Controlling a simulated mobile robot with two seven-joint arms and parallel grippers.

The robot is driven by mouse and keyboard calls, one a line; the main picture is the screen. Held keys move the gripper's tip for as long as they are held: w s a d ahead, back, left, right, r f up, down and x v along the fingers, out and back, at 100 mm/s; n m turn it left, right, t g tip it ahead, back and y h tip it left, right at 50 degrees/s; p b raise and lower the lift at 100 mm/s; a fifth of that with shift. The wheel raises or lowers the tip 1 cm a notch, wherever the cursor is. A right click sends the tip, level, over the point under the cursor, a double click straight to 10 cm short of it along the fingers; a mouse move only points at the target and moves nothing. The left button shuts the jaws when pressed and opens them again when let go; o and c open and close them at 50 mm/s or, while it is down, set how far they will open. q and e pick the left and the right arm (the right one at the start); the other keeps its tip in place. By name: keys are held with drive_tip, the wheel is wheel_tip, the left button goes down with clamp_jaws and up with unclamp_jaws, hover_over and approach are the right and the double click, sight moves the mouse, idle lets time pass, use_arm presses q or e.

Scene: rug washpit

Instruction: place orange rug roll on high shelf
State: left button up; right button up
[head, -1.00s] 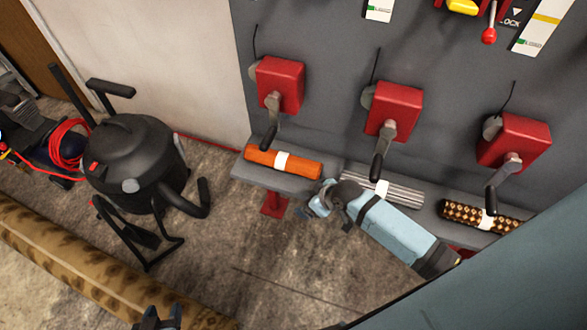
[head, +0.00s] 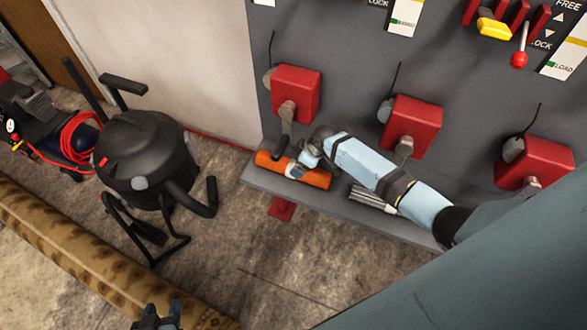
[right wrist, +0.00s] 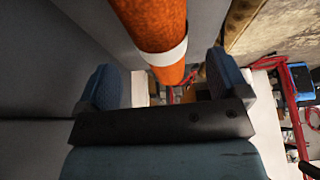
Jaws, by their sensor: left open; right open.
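The orange rug roll (head: 318,181), with a white band, lies at the left end of a low grey ledge (head: 345,218) in the head view. My right gripper (head: 297,171) is open at the middle of the roll and partly covers its band. In the right wrist view, the roll (right wrist: 152,22) and its white band (right wrist: 164,55) show between the two spread blue fingers. I cannot tell whether either finger touches it. My left gripper (head: 157,318) is open and empty at the bottom edge, far from the roll. I cannot make out a high shelf.
Red boxes with black-handled levers (head: 296,92) hang on the grey panel just above the ledge. A grey striped roll (head: 372,199) lies right of the orange one, partly under my right arm. A black vacuum (head: 145,160) and a long patterned rug roll (head: 75,245) occupy the left floor.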

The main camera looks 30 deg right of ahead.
drive_tip(key=shift+w+a+f, duration=0.2)
drive_tip(key=shift+f, duration=0.2)
drive_tip(key=shift+p+x, duration=0.3)
drive_tip(key=shift+x, duration=2.1)
drive_tip(key=c, duration=1.3)
drive_tip(key=shift+o, duration=0.2)
drive_tip(key=shift+r, duration=0.1)
